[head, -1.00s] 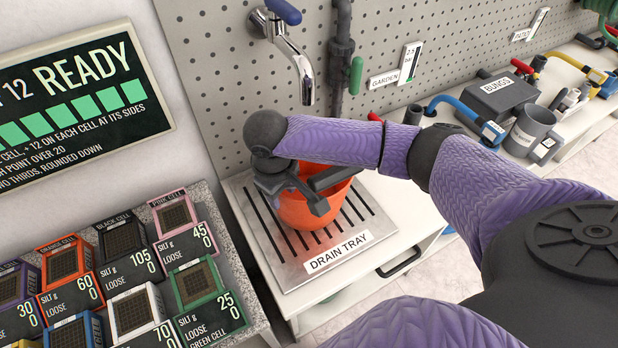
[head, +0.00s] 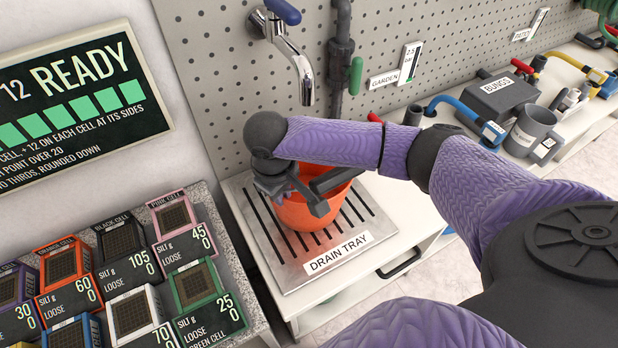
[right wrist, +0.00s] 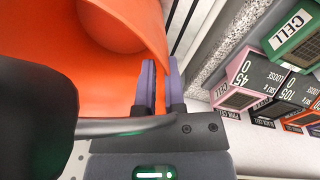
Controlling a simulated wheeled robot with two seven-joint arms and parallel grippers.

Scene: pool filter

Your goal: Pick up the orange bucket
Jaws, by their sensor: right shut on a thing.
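The orange bucket (head: 309,211) stands upright on the metal drain tray (head: 363,262), below the tap. My right gripper (head: 290,187) reaches down to the bucket's near left rim. In the right wrist view, the two purple fingers of my right gripper (right wrist: 161,90) are shut on the wall of the orange bucket (right wrist: 100,95), one finger on the inside and one on the outside. A dark bar crosses the bucket's opening in the head view. My right arm hides part of the bucket's far rim. My left gripper is not in view.
A chrome tap (head: 297,62) hangs from the pegboard behind the tray. Several coloured cells, among them a green cell (head: 197,286), stand on the speckled counter at the left. A grey mug (head: 528,132) and a black bungs box (head: 503,92) stand at the right.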

